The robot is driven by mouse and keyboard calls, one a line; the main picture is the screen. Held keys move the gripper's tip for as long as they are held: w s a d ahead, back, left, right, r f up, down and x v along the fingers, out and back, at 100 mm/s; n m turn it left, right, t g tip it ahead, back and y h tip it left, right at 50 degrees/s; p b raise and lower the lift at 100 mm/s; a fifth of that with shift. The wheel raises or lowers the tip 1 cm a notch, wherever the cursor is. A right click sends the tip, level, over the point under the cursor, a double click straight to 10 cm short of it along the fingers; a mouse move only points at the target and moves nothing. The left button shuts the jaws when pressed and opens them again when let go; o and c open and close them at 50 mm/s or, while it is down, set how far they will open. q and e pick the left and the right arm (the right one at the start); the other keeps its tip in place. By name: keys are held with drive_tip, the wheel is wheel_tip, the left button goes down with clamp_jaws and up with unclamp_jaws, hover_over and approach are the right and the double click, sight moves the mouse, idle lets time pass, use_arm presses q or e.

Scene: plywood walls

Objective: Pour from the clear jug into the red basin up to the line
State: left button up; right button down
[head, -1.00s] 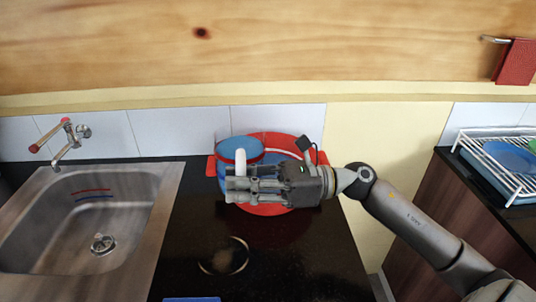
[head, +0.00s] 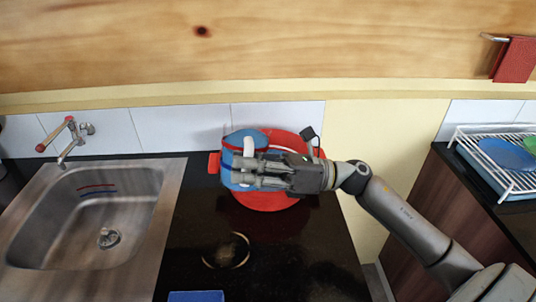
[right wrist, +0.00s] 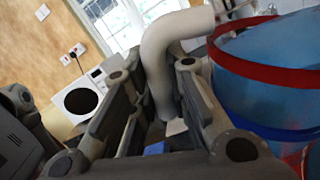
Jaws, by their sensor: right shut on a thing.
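The clear jug (head: 238,181) looks blue, with red and blue bands and a white handle (head: 248,145). It is tilted over the left part of the red basin (head: 268,203), which sits on the dark counter. My right gripper (head: 247,172) is shut on the jug's handle. In the right wrist view the handle (right wrist: 160,55) stands between the fingers, and the jug (right wrist: 265,90) fills the right side. The jug and gripper hide much of the basin's inside. I cannot make out a stream, the level or the line. My left gripper is not in view.
A steel sink (head: 85,215) with a tap (head: 68,140) is to the left. A ring mark (head: 226,250) lies on the clear counter in front. A blue thing (head: 196,296) shows at the bottom edge. A dish rack (head: 500,165) stands far right.

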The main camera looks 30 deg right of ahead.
sight(259, 138)
drive_tip(key=shift+w+d+r+m+t+p, duration=0.3)
drive_tip(key=shift+d+r+m+p, duration=0.15)
drive_tip(key=shift+r+m+p, duration=0.3)
drive_tip(key=shift+w+d+r+m+t+y+p, duration=0.15)
drive_tip(key=shift+w+d+m+t+p, duration=0.15)
drive_tip(key=shift+d+m+p, duration=0.15)
drive_tip(key=shift+w+d+r+m+t+y+p, duration=0.15)
drive_tip(key=shift+w+d+m+t+p, duration=0.15)
drive_tip(key=shift+m, duration=0.2)
idle(0.6)
drive_tip(key=shift+w+d+r+m+t+p, duration=0.2)
drive_tip(key=shift+d+r+m+t+p, duration=0.1)
drive_tip(key=shift+r+m+p, duration=0.4)
drive_tip(key=shift+w+d+r+m+t+p, duration=0.2)
drive_tip(key=shift+r+m+t+p, duration=0.15)
drive_tip(key=shift+p, duration=0.55)
drive_tip(key=shift+w+d+f+m+t+p, duration=0.2)
drive_tip(key=shift+f+m+t, duration=0.15)
drive_tip(key=shift+m, duration=0.3)
drive_tip(key=shift+w+d+f+m+t+p, duration=0.1)
drive_tip(key=shift+d+f+m+t+p, duration=0.1)
drive_tip(key=shift+f+m, duration=0.3)
idle(1.5)
drive_tip(key=shift+w+d+r+m+t+p, duration=0.15)
drive_tip(key=shift+d+r+m+t+p, duration=0.1)
drive_tip(key=shift+m+t+p, duration=0.35)
idle(0.9)
